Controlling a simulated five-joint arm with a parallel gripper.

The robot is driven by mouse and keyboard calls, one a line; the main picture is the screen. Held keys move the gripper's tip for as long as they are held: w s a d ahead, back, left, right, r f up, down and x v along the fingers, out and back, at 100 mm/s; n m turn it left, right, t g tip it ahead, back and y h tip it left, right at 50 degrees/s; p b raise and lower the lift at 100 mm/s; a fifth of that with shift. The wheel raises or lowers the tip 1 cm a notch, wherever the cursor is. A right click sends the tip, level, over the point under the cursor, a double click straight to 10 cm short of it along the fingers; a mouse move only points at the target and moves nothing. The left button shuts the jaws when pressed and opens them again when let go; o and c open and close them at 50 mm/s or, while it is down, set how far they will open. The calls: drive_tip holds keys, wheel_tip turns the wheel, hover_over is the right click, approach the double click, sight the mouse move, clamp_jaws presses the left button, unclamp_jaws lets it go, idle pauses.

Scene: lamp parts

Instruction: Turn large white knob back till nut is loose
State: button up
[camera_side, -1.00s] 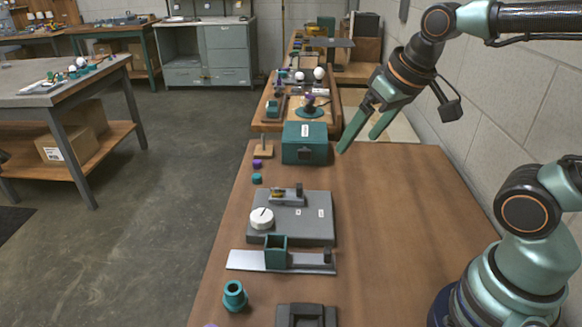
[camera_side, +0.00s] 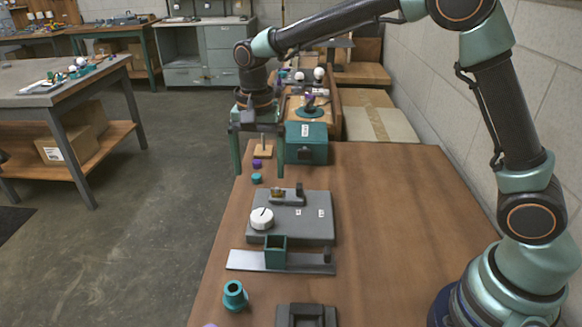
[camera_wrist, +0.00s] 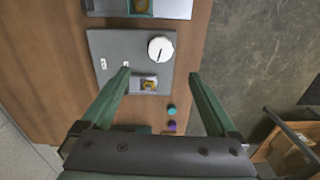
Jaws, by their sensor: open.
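The large white knob (camera_side: 262,218) sits on the left front part of a grey plate (camera_side: 312,232), with a dark line across its top. It also shows in the wrist view (camera_wrist: 160,49), above and between my fingertips. A small brass-coloured nut (camera_side: 277,195) sits behind the knob in a grey fixture, and shows in the wrist view (camera_wrist: 149,85). My gripper (camera_side: 260,174) is open and empty, with its two green fingers pointing down and spread wide. It hangs behind the plate, near the far left of the table, apart from the knob.
A teal box (camera_side: 307,150) stands right beside my gripper. Small purple (camera_side: 257,164) and teal (camera_side: 256,179) pieces lie near the left edge. A metal strip with a teal square holder (camera_side: 276,252) and a teal flanged part (camera_side: 235,295) are in front. The table's right side is clear.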

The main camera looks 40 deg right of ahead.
sight(261, 216)
wheel_tip(261, 216, down, 12)
drive_tip(key=shift+a+f, duration=0.1)
drive_tip(key=shift+f, duration=0.1)
idle(0.4)
drive_tip(key=c, duration=1.4)
